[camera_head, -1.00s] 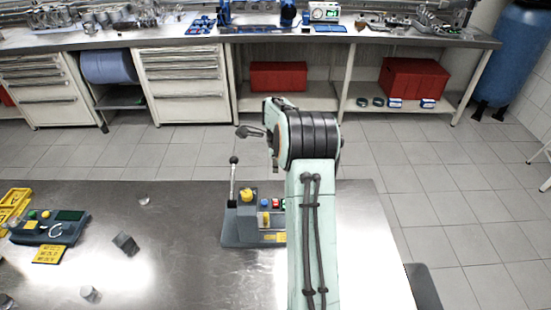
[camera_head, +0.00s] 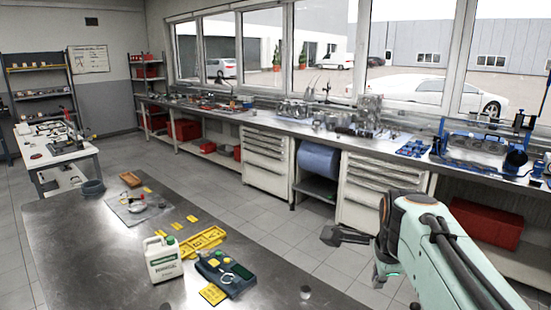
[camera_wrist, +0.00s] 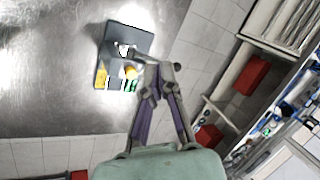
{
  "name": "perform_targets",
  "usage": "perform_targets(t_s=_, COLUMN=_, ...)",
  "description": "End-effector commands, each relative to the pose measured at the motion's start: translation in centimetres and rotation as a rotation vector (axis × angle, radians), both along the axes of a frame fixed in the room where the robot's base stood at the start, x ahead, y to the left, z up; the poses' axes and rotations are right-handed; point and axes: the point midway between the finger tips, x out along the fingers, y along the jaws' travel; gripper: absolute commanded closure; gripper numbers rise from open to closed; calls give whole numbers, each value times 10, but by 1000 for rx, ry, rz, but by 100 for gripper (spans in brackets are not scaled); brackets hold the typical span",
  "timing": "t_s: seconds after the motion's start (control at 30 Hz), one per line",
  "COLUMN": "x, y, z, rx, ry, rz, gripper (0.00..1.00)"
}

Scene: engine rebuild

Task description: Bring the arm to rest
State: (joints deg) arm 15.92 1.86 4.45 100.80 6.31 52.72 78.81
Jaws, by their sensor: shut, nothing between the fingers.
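My arm (camera_head: 455,255) reaches in from the lower right of the head view, pale green with dark cables. My gripper (camera_head: 334,236) is at its end, pointing left above the floor gap beyond the metal table (camera_head: 85,255). In the wrist view my gripper (camera_wrist: 157,65) is shut with nothing between its fingers. Beyond its fingers a dark control box (camera_wrist: 112,75) with a yellow button sits on the table; the fingers partly overlap it in the picture. I cannot tell the exact distance between them.
On the table stand a white jug (camera_head: 163,260), a dark device with buttons (camera_head: 226,273), a yellow tray (camera_head: 202,241) and a small metal cylinder (camera_head: 305,292). A long workbench (camera_head: 300,135) runs under the windows. Tiled floor lies between.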

Motion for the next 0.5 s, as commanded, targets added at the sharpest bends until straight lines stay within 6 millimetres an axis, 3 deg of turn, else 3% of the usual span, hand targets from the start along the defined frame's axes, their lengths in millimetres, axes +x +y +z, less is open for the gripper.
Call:
perform_targets(t_s=0.03, x=-27, y=28, z=6, rx=-30, ry=13, rz=138, gripper=100)
perform_targets(t_s=0.1, x=-68, y=59, z=2, rx=-74, ry=54, rz=356, gripper=100)
perform_targets(t_s=0.2, x=-130, y=90, z=-20, rx=-134, ry=130, rz=698, gripper=100)
perform_targets(t_s=0.3, x=-186, y=105, z=-52, rx=-171, ry=223, rz=1036, gripper=100)
perform_targets(t_s=0.4, x=-227, y=109, z=-84, rx=-166, ry=319, rz=1324, gripper=100)
perform_targets(t_s=0.5, x=-249, y=112, z=-101, rx=-153, ry=377, rz=1552, gripper=100)
